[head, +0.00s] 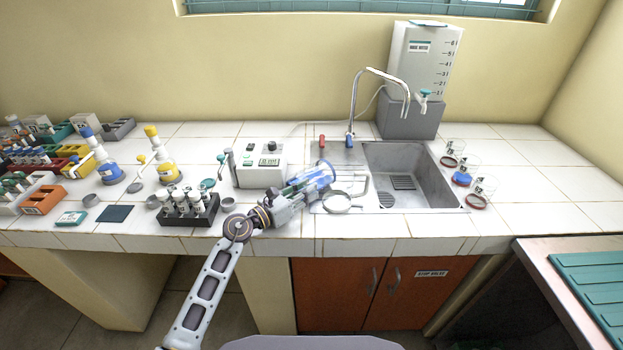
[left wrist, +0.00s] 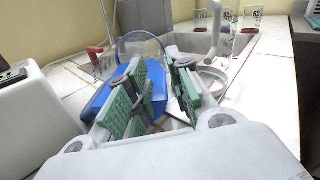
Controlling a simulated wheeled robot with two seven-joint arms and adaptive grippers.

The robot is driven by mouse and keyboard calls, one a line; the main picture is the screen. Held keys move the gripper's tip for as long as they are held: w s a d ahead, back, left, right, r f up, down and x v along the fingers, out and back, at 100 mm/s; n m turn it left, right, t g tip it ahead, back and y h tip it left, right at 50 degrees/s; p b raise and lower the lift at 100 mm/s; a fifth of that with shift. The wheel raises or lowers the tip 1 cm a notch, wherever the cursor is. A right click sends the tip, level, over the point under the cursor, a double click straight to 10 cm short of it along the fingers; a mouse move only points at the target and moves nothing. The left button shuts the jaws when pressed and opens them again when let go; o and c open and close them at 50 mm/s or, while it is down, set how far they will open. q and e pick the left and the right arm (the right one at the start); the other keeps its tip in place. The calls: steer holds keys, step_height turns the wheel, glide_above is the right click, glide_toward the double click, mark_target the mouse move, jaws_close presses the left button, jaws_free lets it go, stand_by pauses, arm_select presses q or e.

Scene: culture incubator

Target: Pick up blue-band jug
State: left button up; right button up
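The blue-band jug (head: 322,172) is clear with a broad blue band. It is by the left edge of the sink unit in the head view, partly covered by my left gripper (head: 303,187). In the left wrist view the jug (left wrist: 98,101) shows large behind the left finger, its clear rim above the band. The green-padded fingers of my left gripper (left wrist: 158,92) stand apart with a gap between them. I cannot tell whether a pad touches the jug or whether its handle lies in the gap. My right gripper is not in view.
A white device (head: 259,166) stands left of the jug, and a black vial rack (head: 188,214) sits in front of it.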

arm_select(q)
steer(key=shift+x, duration=1.25)
steer(key=shift+c, duration=0.4)
jaws_close()
steer(key=shift+r, duration=0.1)
